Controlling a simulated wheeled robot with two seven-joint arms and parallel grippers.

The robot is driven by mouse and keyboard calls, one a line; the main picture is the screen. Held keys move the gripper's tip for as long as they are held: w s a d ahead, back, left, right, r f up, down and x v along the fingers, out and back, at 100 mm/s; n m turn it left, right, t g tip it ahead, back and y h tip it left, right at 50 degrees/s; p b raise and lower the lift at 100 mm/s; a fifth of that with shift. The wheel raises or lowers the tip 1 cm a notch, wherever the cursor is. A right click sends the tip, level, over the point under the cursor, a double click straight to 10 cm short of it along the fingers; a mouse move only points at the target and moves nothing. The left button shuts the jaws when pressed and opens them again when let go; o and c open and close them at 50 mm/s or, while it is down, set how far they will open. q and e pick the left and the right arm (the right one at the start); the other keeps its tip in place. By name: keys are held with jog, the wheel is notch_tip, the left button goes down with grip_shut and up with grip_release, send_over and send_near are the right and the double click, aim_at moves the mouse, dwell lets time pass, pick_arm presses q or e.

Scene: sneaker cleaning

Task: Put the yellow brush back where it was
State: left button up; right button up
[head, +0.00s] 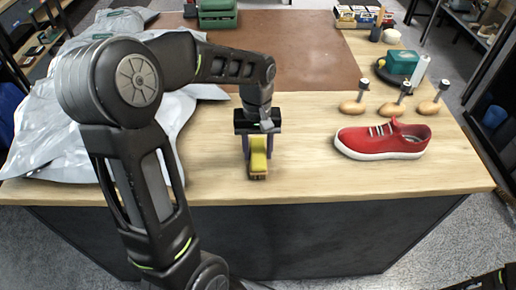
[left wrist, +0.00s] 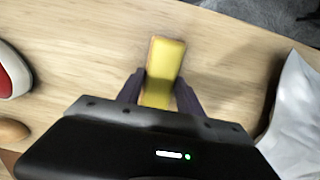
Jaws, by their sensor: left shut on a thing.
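The yellow brush (head: 258,160) is at the front middle of the wooden table, its long side pointing toward the table's front edge. My left gripper (head: 258,153) is shut on it, with a dark finger on each side. In the left wrist view the yellow brush (left wrist: 164,68) sticks out beyond the fingers of my left gripper (left wrist: 159,90). I cannot tell whether the brush touches the table.
A red sneaker (head: 382,140) stands on the right of the table (head: 310,182). Several wooden-based shoe forms (head: 395,108) stand behind it. Crumpled silvery bags (head: 60,140) cover the left. A brown mat (head: 290,45) lies behind, with a green case (head: 217,14).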

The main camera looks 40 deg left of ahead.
aim_at(257, 148)
pick_arm(q)
jog(key=o, duration=1.2)
jog(key=shift+r, duration=0.1)
notch_tip(257, 148, up, 12)
jog(key=shift+w+a+b, duration=0.25)
jog(key=shift+w+b, duration=0.05)
jog(key=shift+b, duration=0.1)
